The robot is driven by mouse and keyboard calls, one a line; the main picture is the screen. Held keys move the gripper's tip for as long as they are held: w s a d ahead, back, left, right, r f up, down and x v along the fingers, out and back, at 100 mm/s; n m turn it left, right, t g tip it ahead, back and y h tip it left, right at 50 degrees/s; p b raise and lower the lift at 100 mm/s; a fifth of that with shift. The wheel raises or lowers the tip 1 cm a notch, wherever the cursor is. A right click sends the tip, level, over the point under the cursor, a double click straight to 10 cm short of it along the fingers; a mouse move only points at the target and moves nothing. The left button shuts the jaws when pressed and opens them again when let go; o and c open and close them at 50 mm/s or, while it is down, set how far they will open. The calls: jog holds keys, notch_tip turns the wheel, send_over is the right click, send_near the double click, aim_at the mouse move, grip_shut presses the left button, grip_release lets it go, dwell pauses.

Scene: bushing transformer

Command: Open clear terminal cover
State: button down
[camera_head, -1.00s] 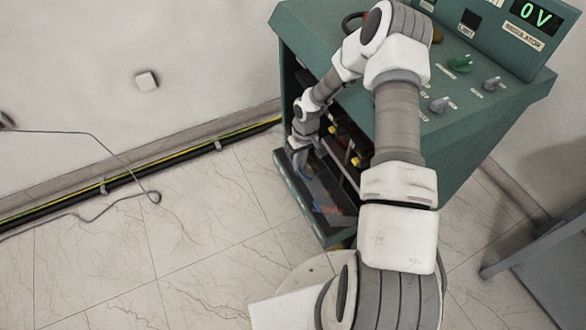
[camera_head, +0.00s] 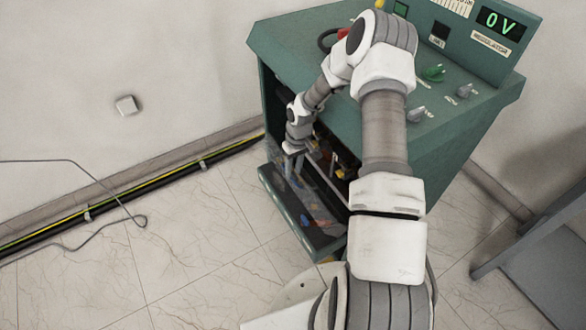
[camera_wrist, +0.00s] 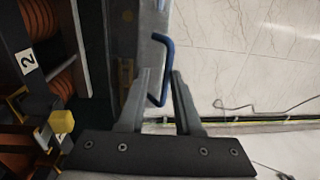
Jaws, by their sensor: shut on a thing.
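The clear terminal cover (camera_head: 312,192) is a see-through panel at the open lower front of the green cabinet. Its exact outline is hard to tell, with dark and coloured parts showing around it. In the wrist view a blue bent handle (camera_wrist: 168,60) stands off a grey edge (camera_wrist: 151,28). My gripper (camera_wrist: 159,84) is shut on this handle, with one finger on each side of its lower end. In the head view my gripper (camera_head: 293,166) is small, low at the left of the cabinet opening, and the handle cannot be made out there.
The green cabinet (camera_head: 440,150) carries knobs and a display reading 0 V. In the wrist view, orange coils (camera_wrist: 62,45) and a yellow block (camera_wrist: 61,121) lie left of the gripper. A grey table (camera_head: 545,255) stands at right.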

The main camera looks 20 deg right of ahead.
jog(key=c, duration=0.9)
grip_release()
jog(key=shift+w+d+f, duration=0.1)
jog(key=shift+d+f, duration=0.1)
jog(key=shift+d, duration=0.45)
jog(key=shift+w+d+f, duration=0.1)
jog(key=shift+d+f, duration=0.1)
jog(key=shift+d, duration=0.4)
jog(key=shift+d+f, duration=0.1)
jog(key=shift+r, duration=0.45)
notch_tip(320, 180, up, 7)
jog(key=shift+d+f+p, duration=0.1)
jog(key=shift+d+p, duration=0.05)
jog(key=shift+p, duration=0.5)
